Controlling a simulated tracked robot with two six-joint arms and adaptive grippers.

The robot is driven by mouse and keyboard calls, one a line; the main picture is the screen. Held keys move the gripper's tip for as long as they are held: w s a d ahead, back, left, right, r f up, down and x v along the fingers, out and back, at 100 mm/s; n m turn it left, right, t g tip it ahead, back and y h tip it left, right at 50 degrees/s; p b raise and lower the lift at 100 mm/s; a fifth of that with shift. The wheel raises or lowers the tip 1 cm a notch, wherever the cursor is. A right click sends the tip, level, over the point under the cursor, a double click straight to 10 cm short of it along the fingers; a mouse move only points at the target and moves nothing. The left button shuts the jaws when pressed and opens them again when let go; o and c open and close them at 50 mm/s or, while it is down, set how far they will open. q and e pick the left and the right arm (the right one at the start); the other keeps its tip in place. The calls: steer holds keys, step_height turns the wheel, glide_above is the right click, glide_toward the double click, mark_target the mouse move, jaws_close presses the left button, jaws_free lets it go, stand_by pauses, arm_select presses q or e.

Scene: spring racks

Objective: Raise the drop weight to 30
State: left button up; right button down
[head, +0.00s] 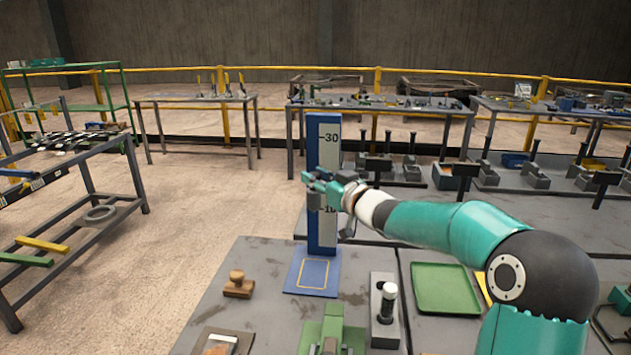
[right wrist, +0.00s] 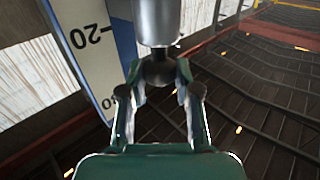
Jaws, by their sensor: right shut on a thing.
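The drop stand is a blue upright (head: 313,145) on a blue base plate (head: 314,281). It carries a white scale (head: 329,150) with 30 near the top and 10 lower down. My right gripper (head: 322,187) is at the upright, between those two marks. In the right wrist view the gripper (right wrist: 160,100) is shut on the dark round knob of the drop weight (right wrist: 157,25), a silver cylinder. The scale (right wrist: 95,70) beside it shows an upside-down 20. In the head view the gripper largely hides the weight. My left gripper is out of view.
A wooden stamp-like block (head: 238,286), a green fixture (head: 332,330), a grey block with a white-topped post (head: 386,305) and a green tray (head: 445,288) are near the stand. Several black-handled devices stand behind to the right. Open floor lies left.

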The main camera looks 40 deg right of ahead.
step_height(320, 180, up, 12)
steer(key=p, duration=0.9)
steer(key=shift+r, duration=0.2)
steer(key=c, duration=0.8)
jaws_free()
steer(key=shift+s, duration=0.1)
steer(key=s+a, duration=0.1)
steer(key=s, duration=1)
steer(key=shift+s+a, duration=0.15)
steer(key=shift+s, duration=0.2)
steer(key=shift+f, duration=0.15)
